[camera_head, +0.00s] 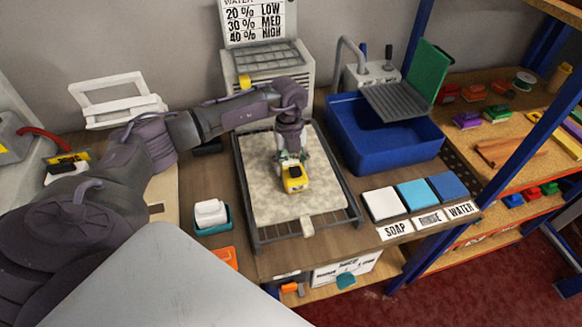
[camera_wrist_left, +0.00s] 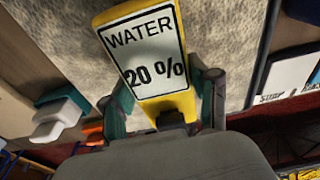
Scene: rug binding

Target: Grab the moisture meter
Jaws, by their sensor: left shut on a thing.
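The moisture meter (camera_head: 295,178) is a small yellow device over the beige rug (camera_head: 265,205) in the middle of the bench. In the left wrist view the meter (camera_wrist_left: 146,55) shows a white display reading "WATER 20 %". My left gripper (camera_head: 288,157) is shut on the meter, with a finger on each side of it in the left wrist view (camera_wrist_left: 165,105). I cannot tell whether the meter touches the rug. My right gripper is not in view.
The rug lies on a dark wire rack (camera_head: 357,213). A blue basin (camera_head: 385,147) stands to the right, with white, light blue and blue blocks (camera_head: 417,194) in front. A teal tray (camera_head: 213,228) with a white block sits left. A sign (camera_head: 257,20) lists moisture levels.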

